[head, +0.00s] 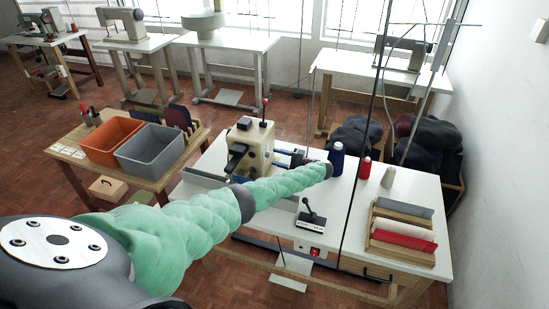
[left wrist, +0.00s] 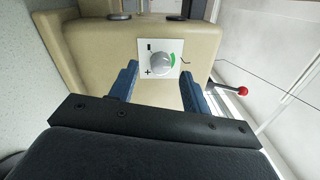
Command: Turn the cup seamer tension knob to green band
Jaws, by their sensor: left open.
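The cup seamer (head: 246,146) is a cream machine on the white table. Its tension knob (left wrist: 159,63) is a round light-grey dial on a white plate (left wrist: 146,46), on the cream face in the left wrist view. A green band (left wrist: 173,58) curves along the knob's right side; a plus mark is at lower left. I cannot make out a pointer on the knob. My left gripper (left wrist: 160,74) is open and empty, its two blue fingers either side of the knob in the picture. Contact is not visible. In the head view, the left gripper (head: 286,154) is beside the machine's right side.
A red-tipped lever (left wrist: 243,91) stands out right of the seamer. Thread cones, including a navy cone (head: 337,160), stand near my left wrist. A lever box (head: 311,221) and fabric rolls (head: 402,235) lie in front. An orange bin (head: 110,142) and grey bin (head: 150,151) are on the left table.

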